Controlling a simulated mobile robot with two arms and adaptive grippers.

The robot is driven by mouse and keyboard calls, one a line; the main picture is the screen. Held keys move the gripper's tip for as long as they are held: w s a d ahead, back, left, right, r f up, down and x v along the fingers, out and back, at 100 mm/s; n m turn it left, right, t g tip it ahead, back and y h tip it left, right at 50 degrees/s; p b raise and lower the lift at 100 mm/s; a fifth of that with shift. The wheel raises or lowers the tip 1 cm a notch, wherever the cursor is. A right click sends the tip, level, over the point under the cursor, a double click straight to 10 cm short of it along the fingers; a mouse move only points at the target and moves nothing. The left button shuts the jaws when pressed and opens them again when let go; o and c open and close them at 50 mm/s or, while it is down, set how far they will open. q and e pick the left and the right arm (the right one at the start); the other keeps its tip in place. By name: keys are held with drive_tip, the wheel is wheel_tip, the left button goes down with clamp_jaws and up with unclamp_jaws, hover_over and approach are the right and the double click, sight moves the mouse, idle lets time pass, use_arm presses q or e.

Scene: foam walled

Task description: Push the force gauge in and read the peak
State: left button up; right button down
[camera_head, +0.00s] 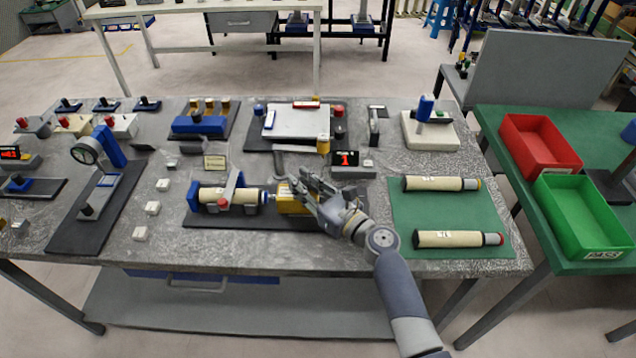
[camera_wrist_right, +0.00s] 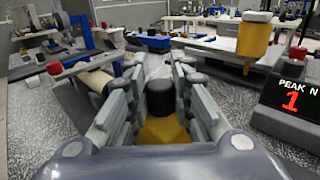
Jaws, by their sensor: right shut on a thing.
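The yellow force gauge (camera_head: 287,203) lies on a dark base plate at the middle front of the bench. My right gripper (camera_head: 306,189) is shut on it from the right. In the right wrist view, the gauge's yellow body (camera_wrist_right: 164,131) and dark knob (camera_wrist_right: 161,96) sit between the fingers. Left of the gauge, a cream cylinder (camera_head: 211,194) lies in a blue clamp fixture (camera_head: 193,198). The gauge's tip is close to the cylinder's right end; I cannot tell whether they touch. The display (camera_head: 345,159) shows a red 1; in the wrist view it reads "PEAK N 1" (camera_wrist_right: 291,96). My left gripper is not in view.
Two cream cylinders (camera_head: 434,184) lie on a green mat (camera_head: 408,214) to the right. A red bin (camera_head: 541,144) and a green bin (camera_head: 580,216) stand on the right table. A yellow-topped post (camera_head: 323,146) stands behind the gripper. Small white blocks (camera_head: 152,207) lie left.

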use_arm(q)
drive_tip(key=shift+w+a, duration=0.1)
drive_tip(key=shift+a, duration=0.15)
use_arm(e)
drive_tip(key=shift+a, duration=0.15)
drive_tip(key=c, duration=1.4)
unclamp_jaws()
drive_tip(key=shift+o, duration=0.2)
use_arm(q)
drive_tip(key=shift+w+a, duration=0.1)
use_arm(e)
drive_tip(key=shift+s, duration=0.1)
drive_tip(key=v, duration=1.2)
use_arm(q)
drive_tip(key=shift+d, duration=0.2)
